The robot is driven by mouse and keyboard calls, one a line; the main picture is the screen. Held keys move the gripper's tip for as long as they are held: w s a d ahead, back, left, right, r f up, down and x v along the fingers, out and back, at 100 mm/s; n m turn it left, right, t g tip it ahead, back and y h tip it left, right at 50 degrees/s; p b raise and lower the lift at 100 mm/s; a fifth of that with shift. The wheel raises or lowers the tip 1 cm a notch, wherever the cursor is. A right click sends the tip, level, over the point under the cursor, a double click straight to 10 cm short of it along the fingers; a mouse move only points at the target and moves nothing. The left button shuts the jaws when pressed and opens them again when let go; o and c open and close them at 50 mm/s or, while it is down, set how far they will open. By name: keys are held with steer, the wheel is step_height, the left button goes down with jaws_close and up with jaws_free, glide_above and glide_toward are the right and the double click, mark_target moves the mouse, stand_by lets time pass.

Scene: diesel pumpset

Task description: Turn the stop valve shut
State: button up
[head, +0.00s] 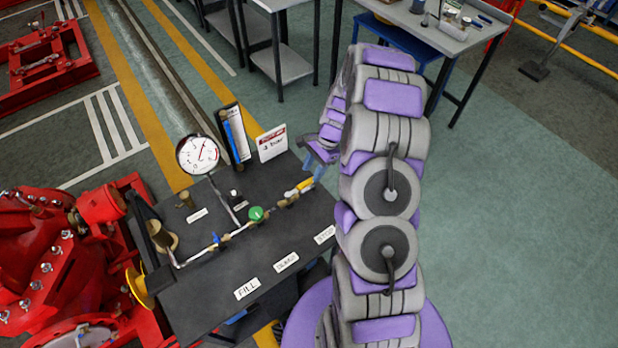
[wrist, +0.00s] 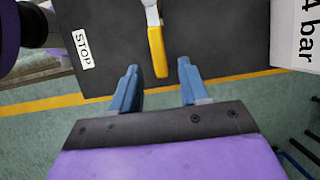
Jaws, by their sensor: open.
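The stop valve's yellow lever handle (head: 305,185) is at the right end of the pipe on the dark panel, in line with the STOP label (head: 325,234). In the wrist view the yellow handle (wrist: 157,52) points down the picture from a pale metal stem, beside the STOP label (wrist: 83,48). My gripper (wrist: 158,67) is open, with one blue finger on each side of the handle's free end and a gap on both sides. In the head view my gripper (head: 319,173) is close to the handle; my arm partly hides it.
A green knob (head: 256,213) and a blue handle (head: 217,240) sit further left on the same pipe. A pressure gauge (head: 198,154) and a 4 bar sign (head: 272,143) stand at the panel's back. Red pump machinery (head: 50,250) is at left.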

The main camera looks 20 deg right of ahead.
mark_target(308, 180)
step_height(308, 180, down, 2)
steer(key=shift+s+a+f, duration=0.1)
steer(key=shift+s+f, duration=0.05)
steer(key=shift+f, duration=0.05)
steer(key=shift+a+f, duration=0.1)
steer(key=shift+f, duration=0.2)
steer(key=shift+a+f, duration=0.1)
steer(key=shift+a, duration=0.65)
steer(key=shift+d, duration=0.55)
steer(key=c, duration=0.7)
steer(key=shift+a, duration=0.2)
jaws_close()
